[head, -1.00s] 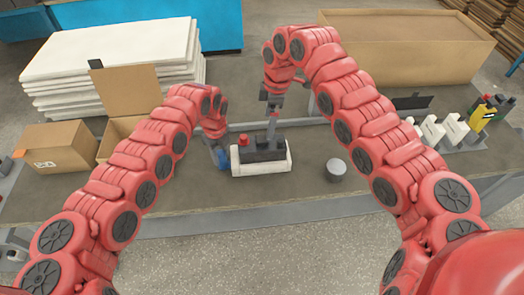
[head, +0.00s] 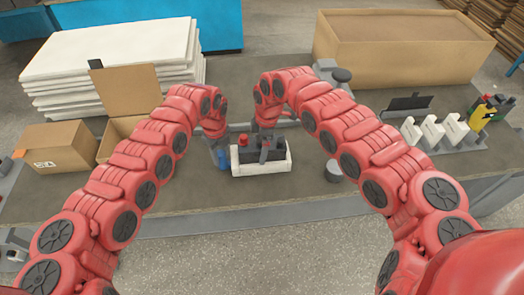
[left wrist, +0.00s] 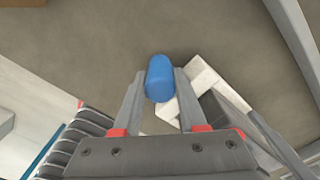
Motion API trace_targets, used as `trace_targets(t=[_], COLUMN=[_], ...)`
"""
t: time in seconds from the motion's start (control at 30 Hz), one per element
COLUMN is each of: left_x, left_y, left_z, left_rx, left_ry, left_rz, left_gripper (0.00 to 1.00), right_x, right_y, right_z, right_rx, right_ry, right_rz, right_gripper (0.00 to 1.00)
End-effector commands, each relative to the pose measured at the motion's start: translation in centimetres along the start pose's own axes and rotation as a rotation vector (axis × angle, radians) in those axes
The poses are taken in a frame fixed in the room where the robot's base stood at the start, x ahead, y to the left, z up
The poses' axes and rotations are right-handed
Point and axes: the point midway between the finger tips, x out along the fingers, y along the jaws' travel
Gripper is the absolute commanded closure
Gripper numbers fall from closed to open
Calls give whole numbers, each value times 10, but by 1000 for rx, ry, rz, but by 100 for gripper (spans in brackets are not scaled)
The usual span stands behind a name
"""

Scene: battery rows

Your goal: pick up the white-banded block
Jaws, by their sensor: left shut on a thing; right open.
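A dark block (head: 275,155) with a white band (head: 262,170) around its lower part lies in the middle of the table. A red knob (head: 243,140) stands on its left end. My right gripper (head: 264,150) is open and down over the block's top; whether it touches it I cannot tell. My left gripper (head: 221,152) is shut on a blue cylinder (head: 224,159) just left of the block. The left wrist view shows the blue cylinder (left wrist: 159,78) between the fingertips, with the white band (left wrist: 205,80) close beside it.
A grey round canister (head: 333,172) stands to the block's right. White brackets (head: 434,131) and a yellow-black item (head: 485,112) are at the right. An open cardboard box (head: 115,128) and white boards (head: 105,55) are at the left; a large carton (head: 400,48) is behind.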

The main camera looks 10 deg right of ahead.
Motion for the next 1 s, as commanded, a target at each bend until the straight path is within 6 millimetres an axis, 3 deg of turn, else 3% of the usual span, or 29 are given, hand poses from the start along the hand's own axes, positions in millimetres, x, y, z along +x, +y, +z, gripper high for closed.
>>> trace_targets(t=[0.23,0.8,1.0], left_x=[0,0,-1], left_y=[0,0,0], left_z=[0,0,0], left_rx=[0,0,0], left_ry=[-1,-1,-1], left_rz=[-1,-1,-1], left_gripper=[100,100,100], right_x=[4,4,3], right_y=[0,0,1], right_z=[0,0,0], right_rx=[-1,-1,-1], right_ry=[0,1,1], right_rz=[1,2,3], right_gripper=[0,100,100])
